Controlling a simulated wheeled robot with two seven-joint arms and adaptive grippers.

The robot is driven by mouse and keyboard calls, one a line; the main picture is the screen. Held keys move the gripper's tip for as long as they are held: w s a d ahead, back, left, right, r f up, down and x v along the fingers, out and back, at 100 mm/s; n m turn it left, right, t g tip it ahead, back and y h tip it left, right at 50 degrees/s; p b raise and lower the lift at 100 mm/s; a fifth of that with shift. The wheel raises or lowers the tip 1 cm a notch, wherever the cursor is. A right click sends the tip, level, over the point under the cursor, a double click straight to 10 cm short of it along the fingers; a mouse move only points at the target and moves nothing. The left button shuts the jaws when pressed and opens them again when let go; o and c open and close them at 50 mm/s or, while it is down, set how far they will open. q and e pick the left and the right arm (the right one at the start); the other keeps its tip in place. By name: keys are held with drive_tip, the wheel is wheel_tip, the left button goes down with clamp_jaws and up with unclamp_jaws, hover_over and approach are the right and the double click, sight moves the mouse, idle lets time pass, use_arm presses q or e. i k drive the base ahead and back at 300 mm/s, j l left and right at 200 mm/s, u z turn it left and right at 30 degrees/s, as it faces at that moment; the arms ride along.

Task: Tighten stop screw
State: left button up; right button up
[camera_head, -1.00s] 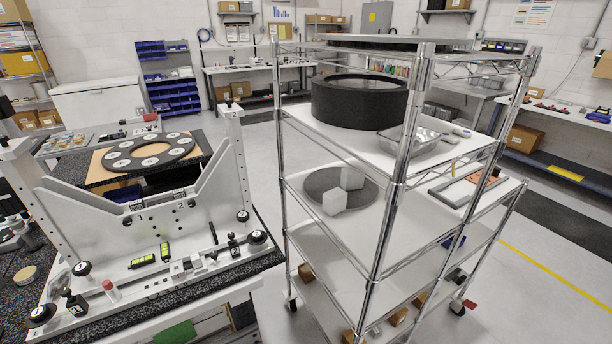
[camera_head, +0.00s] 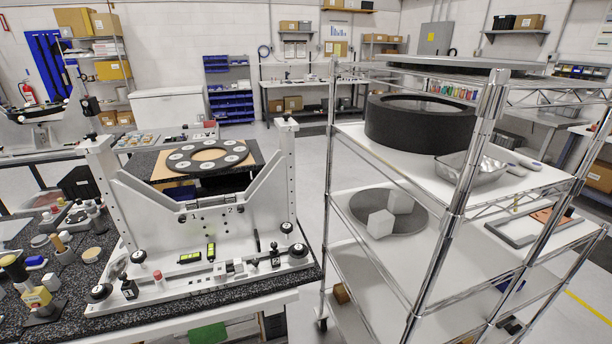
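The white mirror fixture (camera_head: 190,232) stands on a dark speckled bench at the left, with a V-shaped front plate marked 1 and 2. Black round knobs sit on its base, one at the front left (camera_head: 101,292) and one at the right (camera_head: 298,251). A small black block marked 2 (camera_head: 274,257) and one marked 1 (camera_head: 129,289) stand on the base. I cannot tell which part is the stop screw. A black ring with white round pads (camera_head: 207,156) lies behind the front plate. Neither of my grippers shows.
A chrome wire cart (camera_head: 440,240) stands close at the right, carrying a large black ring (camera_head: 418,124), a metal tray (camera_head: 470,168) and white blocks (camera_head: 381,223). Several small tools crowd the bench's left end. Grey floor shows between bench and cart.

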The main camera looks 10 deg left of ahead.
sight(255, 262)
drive_tip(key=l+u, duration=0.15)
drive_tip(key=u, duration=0.25)
drive_tip(key=l+u, duration=0.15)
drive_tip(key=u, duration=0.2)
drive_tip(key=l+u, duration=0.15)
drive_tip(key=u, duration=0.25)
drive_tip(key=l+u, duration=0.2)
drive_tip(key=u, duration=0.2)
